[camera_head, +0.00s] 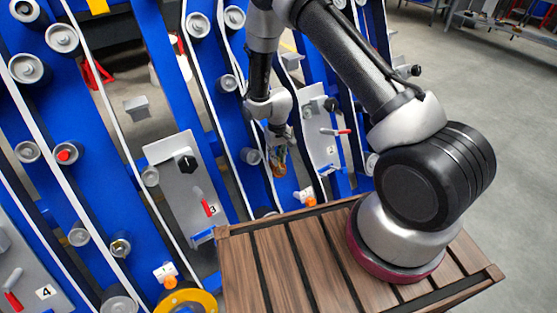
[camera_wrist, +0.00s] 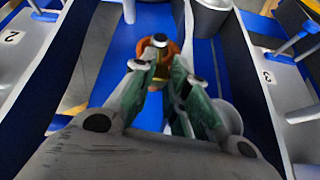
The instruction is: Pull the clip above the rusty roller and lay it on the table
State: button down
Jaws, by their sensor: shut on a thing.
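The rusty roller (camera_wrist: 148,50) shows orange-brown behind my fingertips in the wrist view. In the head view the rusty roller (camera_head: 279,170) is just below my gripper (camera_head: 277,150), against the blue chassis. In the wrist view my gripper (camera_wrist: 160,76) has its fingers closed around a small yellowish piece, the clip (camera_wrist: 161,71), in front of the roller. The fingers hide most of the clip, and I cannot tell whether it is free of the chassis. The wooden slatted table (camera_head: 240,270) is in the foreground of the head view, apart from my gripper.
Blue chassis beams with grey rollers and white belts surround my gripper. A grey panel marked 3 (camera_head: 185,190) with a red lever stands to the left. Another grey panel (camera_head: 322,135) is just right of my gripper. The table's left part is clear.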

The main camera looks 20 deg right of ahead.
jog(key=shift+w+a+r, duration=0.1)
jog(key=shift+w+r, duration=0.3)
jog(key=shift+r, duration=0.3)
jog(key=shift+w+a+r, duration=0.15)
jog(key=shift+w+r, duration=0.2)
jog(key=shift+r, duration=0.35)
jog(key=shift+w+a+r, duration=0.1)
jog(key=shift+w+r, duration=0.3)
jog(key=shift+r, duration=0.3)
